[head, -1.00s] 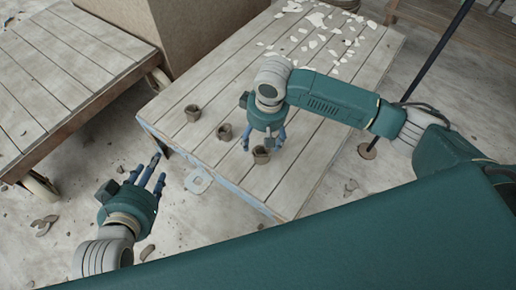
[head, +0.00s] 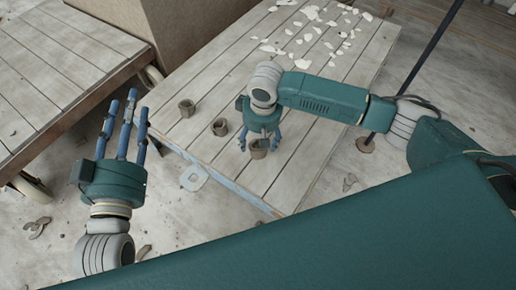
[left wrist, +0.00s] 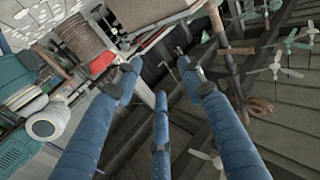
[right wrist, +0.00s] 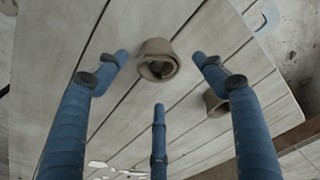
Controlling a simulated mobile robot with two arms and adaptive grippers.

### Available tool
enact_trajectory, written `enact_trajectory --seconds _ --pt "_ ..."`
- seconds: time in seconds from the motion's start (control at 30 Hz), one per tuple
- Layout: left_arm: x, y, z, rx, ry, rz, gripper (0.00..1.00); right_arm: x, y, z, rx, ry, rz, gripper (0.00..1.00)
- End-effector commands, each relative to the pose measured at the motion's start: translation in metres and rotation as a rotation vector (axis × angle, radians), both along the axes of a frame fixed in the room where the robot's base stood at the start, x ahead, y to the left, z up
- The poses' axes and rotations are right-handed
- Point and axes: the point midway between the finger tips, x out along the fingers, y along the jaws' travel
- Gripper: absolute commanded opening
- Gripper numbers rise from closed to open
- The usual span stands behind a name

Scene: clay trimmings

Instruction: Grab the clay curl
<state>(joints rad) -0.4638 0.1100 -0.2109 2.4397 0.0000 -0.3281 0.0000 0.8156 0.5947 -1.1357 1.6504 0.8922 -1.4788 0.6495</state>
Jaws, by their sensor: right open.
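Three small brown-grey clay curls stand in a row on the plank table (head: 205,85). The nearest curl (head: 258,149) is just below my right gripper (head: 260,141), whose fingers point down. In the right wrist view this curl (right wrist: 157,62) shows as a rolled ring, apart from and between the spread fingers, which hold nothing. The middle curl (head: 220,127) also shows in that view (right wrist: 215,103), partly behind a finger. The third curl (head: 187,108) stands further left. My left gripper (head: 129,105) is open and empty, left of the table, fingers pointing up.
Pale flat scraps (head: 310,30) lie over the table's far part. A second plank platform (head: 50,75) on wheels stands at the left, with a brown box (head: 200,35) behind. A dark pole (head: 415,75) stands right of the table. Debris (head: 38,228) lies on the floor.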

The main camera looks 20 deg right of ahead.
Motion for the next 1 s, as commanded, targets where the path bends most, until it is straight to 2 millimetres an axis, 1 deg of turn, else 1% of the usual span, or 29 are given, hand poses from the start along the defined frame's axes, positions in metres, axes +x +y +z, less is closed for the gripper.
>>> enact_trajectory --seconds 0.03,0.27,0.4,0.6,0.7,0.8,1.0 --pt "0.0 -0.001 0.007 -0.01 -0.039 -0.002 0.4 0.0 0.0 -0.005 0.0 0.0 0.0 0.69" --pt "-0.009 -0.005 0.055 -0.067 -0.252 -0.015 0.4 0.001 0.001 -0.02 0.0 0.0 0.0 0.69" --pt "-0.021 -0.006 0.084 -0.104 -0.385 -0.023 0.4 0.002 0.001 -0.028 0.0 0.0 0.0 0.69" --pt "-0.043 -0.004 0.119 -0.154 -0.559 -0.032 0.4 0.003 0.002 -0.043 0.0 0.0 0.0 0.69" --pt "-0.052 -0.003 0.13 -0.171 -0.617 -0.035 0.4 0.004 0.002 -0.046 0.0 0.0 0.0 0.69" --pt "-0.057 -0.002 0.136 -0.18 -0.648 -0.036 0.4 0.004 0.002 -0.048 0.0 -0.001 0.001 0.69" --pt "-0.058 -0.002 0.138 -0.182 -0.655 -0.037 0.4 0.004 0.002 -0.048 0.0 -0.001 0.001 0.69"
